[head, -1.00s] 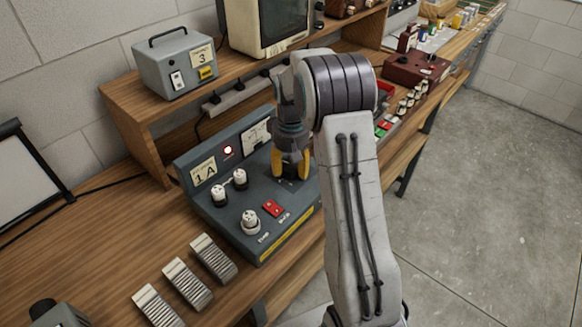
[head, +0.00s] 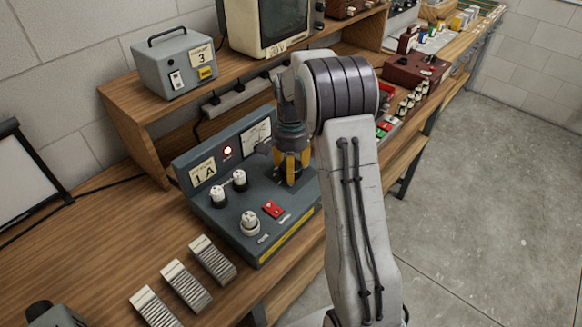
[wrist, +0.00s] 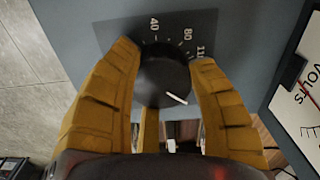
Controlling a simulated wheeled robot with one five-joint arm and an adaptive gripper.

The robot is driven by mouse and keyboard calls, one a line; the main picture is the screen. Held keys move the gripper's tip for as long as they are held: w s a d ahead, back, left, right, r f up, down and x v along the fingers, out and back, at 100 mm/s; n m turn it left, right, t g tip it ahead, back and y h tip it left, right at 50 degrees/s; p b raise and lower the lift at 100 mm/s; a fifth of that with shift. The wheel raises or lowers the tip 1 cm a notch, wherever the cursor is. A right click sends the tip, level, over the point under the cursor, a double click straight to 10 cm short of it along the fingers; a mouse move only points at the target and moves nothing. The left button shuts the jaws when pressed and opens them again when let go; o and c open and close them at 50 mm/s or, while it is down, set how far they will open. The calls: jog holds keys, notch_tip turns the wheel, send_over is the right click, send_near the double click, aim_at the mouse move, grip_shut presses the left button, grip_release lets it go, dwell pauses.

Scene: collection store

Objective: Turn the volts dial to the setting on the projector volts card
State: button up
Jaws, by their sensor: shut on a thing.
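The volts dial (wrist: 160,72) is a round black knob with a white pointer line, on a dark plate (wrist: 125,30) marked 40, 80 and a partly covered number starting 11. The pointer aims to the lower right in the wrist view, past the partly covered number. My gripper (wrist: 166,70) is shut on the dial, its yellow fingers on either side. In the head view my gripper (head: 291,176) is down at the right part of the grey console (head: 215,150) and hides the dial. I cannot make out the projector volts card.
A volts meter (wrist: 300,95) is beside the dial; it also shows in the head view (head: 256,134). The console bears a lit red lamp (head: 227,151), a "1 A" card (head: 203,171), white knobs (head: 239,178) and a red switch (head: 273,209). A grey box (head: 172,62) stands on the shelf.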

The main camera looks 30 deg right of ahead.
jog(key=m, duration=0.7)
jog(key=shift+s+f, duration=0.15)
jog(key=m, duration=0.6)
jog(key=shift+m, duration=0.3)
dwell(0.3)
jog(key=o, duration=1.2)
jog(key=shift+o, duration=0.2)
jog(key=shift+w+r, duration=0.2)
jog(key=shift+r, duration=0.45)
notch_tip(320, 180, up, 11)
